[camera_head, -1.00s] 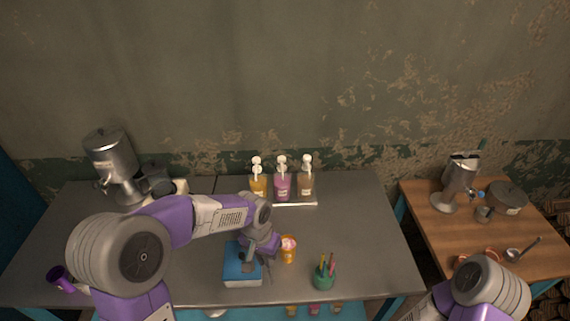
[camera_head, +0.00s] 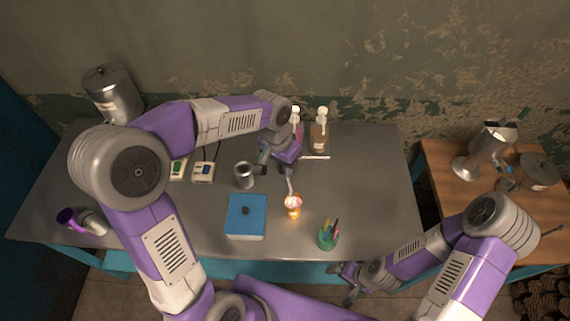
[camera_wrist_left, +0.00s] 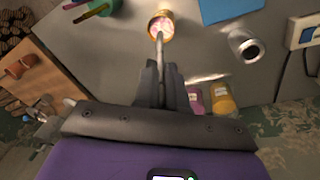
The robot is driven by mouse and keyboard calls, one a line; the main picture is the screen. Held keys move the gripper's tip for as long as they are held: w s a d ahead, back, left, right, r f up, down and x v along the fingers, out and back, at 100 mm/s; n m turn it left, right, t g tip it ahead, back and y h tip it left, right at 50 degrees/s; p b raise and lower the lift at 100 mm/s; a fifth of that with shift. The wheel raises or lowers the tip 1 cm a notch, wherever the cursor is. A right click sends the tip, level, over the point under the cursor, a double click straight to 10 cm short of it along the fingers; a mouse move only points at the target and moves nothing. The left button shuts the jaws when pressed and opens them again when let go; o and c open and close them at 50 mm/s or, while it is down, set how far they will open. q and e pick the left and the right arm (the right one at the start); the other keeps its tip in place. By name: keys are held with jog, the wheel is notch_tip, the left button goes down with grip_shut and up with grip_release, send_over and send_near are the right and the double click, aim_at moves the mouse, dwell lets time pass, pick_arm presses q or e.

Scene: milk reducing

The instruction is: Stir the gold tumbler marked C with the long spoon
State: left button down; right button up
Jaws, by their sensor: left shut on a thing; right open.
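The gold tumbler (camera_head: 294,212) stands on the grey table right of a blue box, with pinkish-white contents at its mouth. It also shows at the top of the left wrist view (camera_wrist_left: 161,27); I cannot read a letter on it. My left gripper (camera_head: 289,170) is behind and above the tumbler, shut on the long spoon (camera_head: 291,187). In the left wrist view the spoon (camera_wrist_left: 159,52) runs from the fingers to the tumbler's mouth, its end seemingly inside. My right gripper (camera_head: 352,279) is open and empty in front of the table edge.
The blue box (camera_head: 245,228), a steel cup (camera_head: 244,181) and a green pen holder (camera_head: 327,241) stand around the tumbler. Pump bottles (camera_head: 319,137) stand behind my left gripper. A purple cup (camera_head: 67,217) lies at far left. A wooden table (camera_head: 450,211) is at right.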

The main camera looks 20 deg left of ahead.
aim_at(290, 190)
pick_arm(q)
notch_tip(290, 190, down, 2)
jog(key=shift+f+b, duration=0.25)
jog(key=shift+b, duration=0.6)
jog(key=shift+w+d+f+b, duration=0.1)
jog(key=shift+d+f+b, duration=0.05)
jog(key=shift+f+b, duration=0.75)
jog(key=shift+d+f+b, duration=0.15)
jog(key=shift+f+b, duration=0.5)
jog(key=shift+f, duration=0.5)
jog(key=shift+w+d+f+b, duration=0.1)
jog(key=shift+d+f+b, duration=0.05)
jog(key=shift+f+b, duration=0.75)
jog(key=shift+f, duration=0.1)
